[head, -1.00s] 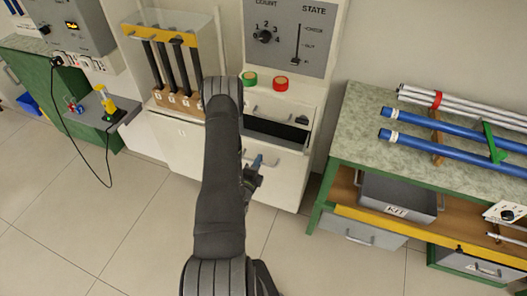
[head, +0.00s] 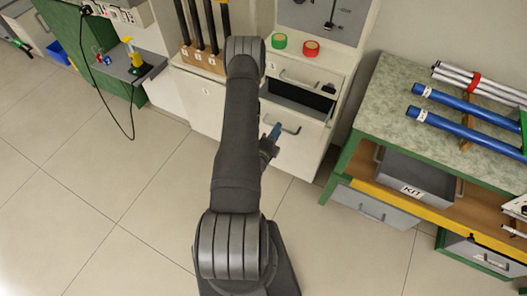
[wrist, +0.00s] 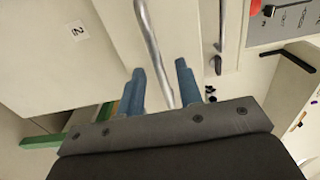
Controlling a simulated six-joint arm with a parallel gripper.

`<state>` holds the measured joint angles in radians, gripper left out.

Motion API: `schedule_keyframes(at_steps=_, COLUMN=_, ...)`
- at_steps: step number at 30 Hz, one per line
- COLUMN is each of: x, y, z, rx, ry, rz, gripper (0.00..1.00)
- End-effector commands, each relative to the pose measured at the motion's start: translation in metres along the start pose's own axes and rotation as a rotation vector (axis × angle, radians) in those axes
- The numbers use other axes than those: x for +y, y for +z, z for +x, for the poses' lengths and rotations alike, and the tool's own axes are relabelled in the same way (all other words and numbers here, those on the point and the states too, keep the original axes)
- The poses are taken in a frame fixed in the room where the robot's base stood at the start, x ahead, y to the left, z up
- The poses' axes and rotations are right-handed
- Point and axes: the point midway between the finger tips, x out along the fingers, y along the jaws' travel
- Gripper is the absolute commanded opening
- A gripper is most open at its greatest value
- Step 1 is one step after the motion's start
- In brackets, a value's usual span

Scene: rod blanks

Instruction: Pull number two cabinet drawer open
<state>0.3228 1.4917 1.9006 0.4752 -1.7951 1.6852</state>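The number two drawer front (wrist: 105,50) fills the left of the wrist view, with a sideways "2" label (wrist: 76,31). Its metal bar handle (wrist: 149,40) runs down between the two blue fingers of my gripper (wrist: 160,68). The fingers stand apart with gaps on both sides of the bar, so my gripper is open. In the head view my gripper (head: 272,134) is at the left end of the lower drawer's handle (head: 290,128), partly hidden by my arm. A dark gap (head: 295,98) shows above that drawer front (head: 300,145).
Another drawer handle (wrist: 222,28) is beside this one in the wrist view. A green-framed bench (head: 395,110) with blue rods stands on the right. The floor in front is clear.

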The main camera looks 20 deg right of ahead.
Motion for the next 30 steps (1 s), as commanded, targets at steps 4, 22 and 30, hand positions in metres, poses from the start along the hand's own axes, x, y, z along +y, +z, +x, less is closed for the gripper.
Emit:
schedule_keyframes(at_steps=4, x=0.001, y=0.001, z=-0.037, rx=-0.006, ry=0.005, rz=-0.004, gripper=0.33)
schedule_keyframes(at_steps=22, x=0.001, y=0.001, z=-0.135, rx=-0.005, ry=0.004, rz=-0.003, gripper=0.33)
schedule_keyframes(at_steps=30, x=0.000, y=0.000, z=-0.149, rx=-0.001, ry=0.002, rz=-0.002, gripper=0.33)
